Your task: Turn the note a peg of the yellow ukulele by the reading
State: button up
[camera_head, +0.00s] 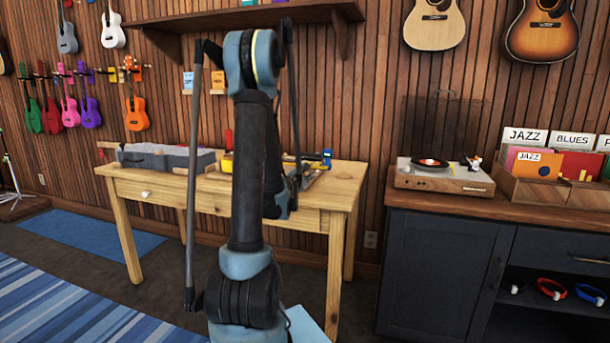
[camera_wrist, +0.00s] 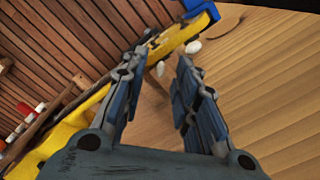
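The yellow ukulele (camera_wrist: 182,34) runs diagonally across the wrist view, from lower left to upper right, above the wooden tabletop (camera_wrist: 270,85). Two white pegs show near its headstock, an upper peg (camera_wrist: 193,46) and a lower peg (camera_wrist: 160,69). I cannot tell which is the note a peg. My gripper (camera_wrist: 163,60) is open, with its fingertips close to the pegs and the lower peg showing between them. I cannot tell whether it touches. In the head view my arm hides most of the ukulele; a yellow part (camera_head: 227,162) shows. No reading is legible.
A blue object (camera_wrist: 201,5) adjoins the headstock's far end. The workbench (camera_head: 180,187) also bears a grey case (camera_head: 165,156) at left. A dark cabinet (camera_head: 440,265) with a turntable (camera_head: 444,175) stands at right. Small red-and-white items (camera_wrist: 40,107) show at the wrist view's left.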

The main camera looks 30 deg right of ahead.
jog(key=shift+v, duration=3.4)
jog(key=shift+w+a, duration=0.1)
jog(key=shift+a, duration=0.1)
jog(key=shift+a+r+m, duration=0.15)
jog(key=shift+a+m, duration=0.1)
jog(key=shift+m, duration=0.15)
jog(key=s+a+f+m+g+y, duration=0.3)
jog(key=s+a, duration=0.6)
jog(key=a, duration=0.4)
jog(key=s+a+f+m+g+y, duration=0.3)
jog(key=s+a+m+y, duration=0.3)
jog(key=a, duration=0.7)
jog(key=s+a+f+m+g+y, duration=0.3)
jog(key=s+a+f+m+y, duration=0.1)
jog(key=s+a, duration=0.7)
jog(key=shift+s+a+f+m+y, duration=0.3)
jog(key=shift+a+f+m+y, duration=0.1)
jog(key=shift+a+f+m, duration=0.55)
jog(key=shift+r, duration=0.1)
